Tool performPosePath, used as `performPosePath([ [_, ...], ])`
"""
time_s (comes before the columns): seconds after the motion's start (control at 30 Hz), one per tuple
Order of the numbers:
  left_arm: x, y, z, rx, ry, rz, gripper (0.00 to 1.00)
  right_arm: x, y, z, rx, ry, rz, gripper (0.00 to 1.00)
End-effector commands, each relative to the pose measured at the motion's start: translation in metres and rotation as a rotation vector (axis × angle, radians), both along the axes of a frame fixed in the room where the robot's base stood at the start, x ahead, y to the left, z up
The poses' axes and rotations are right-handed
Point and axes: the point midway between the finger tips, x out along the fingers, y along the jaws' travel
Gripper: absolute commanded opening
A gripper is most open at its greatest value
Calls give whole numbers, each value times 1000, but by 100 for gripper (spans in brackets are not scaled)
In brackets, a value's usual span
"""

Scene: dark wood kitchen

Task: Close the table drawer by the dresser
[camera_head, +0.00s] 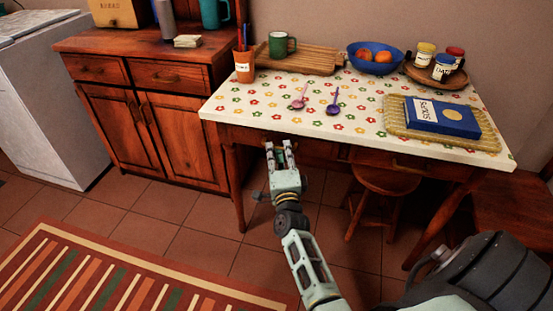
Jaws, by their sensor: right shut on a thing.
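The table (222,106) has a flower-patterned white top and stands to the right of the dresser (185,155). The table drawer by the dresser (245,134) is under the left part of the table's front edge. Its front shows only partly, so how far it stands out is hard to tell. My right gripper (279,147) reaches up from below to this drawer, at the tabletop's front edge. Its fingers are shut on the drawer's handle, which they hide. My left gripper is not in view.
A second drawer (400,163) is at the table's right. A wooden stool (384,180) stands under the table. The tiled floor and striped rug (130,275) in front are clear.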

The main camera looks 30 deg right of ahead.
Motion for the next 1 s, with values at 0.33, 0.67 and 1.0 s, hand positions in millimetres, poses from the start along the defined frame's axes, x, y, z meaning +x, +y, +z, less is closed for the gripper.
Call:
performPosePath([
  [0.33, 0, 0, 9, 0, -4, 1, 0, 7, -9, -1, -3, 6, -1, 0],
  [0.67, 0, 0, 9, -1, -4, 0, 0, 7, -9, -1, -1, 4, -1, 27],
  [1.0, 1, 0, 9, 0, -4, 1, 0, 2, -5, -2, 1, 4, 1, 27],
])
